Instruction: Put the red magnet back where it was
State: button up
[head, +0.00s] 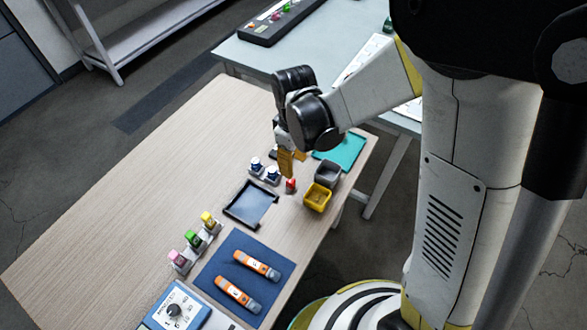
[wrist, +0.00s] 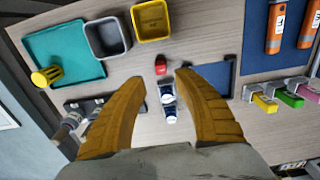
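The red magnet (head: 291,185) is a small red piece on the wooden table, left of the yellow bin in the head view. In the wrist view the red magnet (wrist: 161,66) shows beyond and between my fingertips, apart from both. My gripper (head: 287,164) points down above the table, close to the magnet. In the wrist view my gripper (wrist: 162,76) is open, its two tan fingers wide apart with nothing held. Two blue-and-white pieces (wrist: 168,93) in grey holders stand in line behind the magnet, also seen between the fingers.
A yellow bin (head: 317,199), a grey bin (head: 328,174) and a teal tray (head: 347,148) stand close by. A dark tray (head: 247,207) lies left. A blue mat (head: 225,263) bears two orange devices; yellow, green and pink pieces stand beside it. The table's left part is clear.

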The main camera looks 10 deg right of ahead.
jog(key=s+d+r+m+t, duration=0.3)
jog(key=s+d+r+m, duration=0.2)
jog(key=r, duration=0.4)
jog(key=s+d+r+m+t, duration=0.4)
jog(key=d+r, duration=0.4)
jog(key=r, duration=0.2)
jog(key=shift+s+m, duration=0.7)
jog(key=shift+s, duration=0.05)
jog(key=shift+d, duration=0.15)
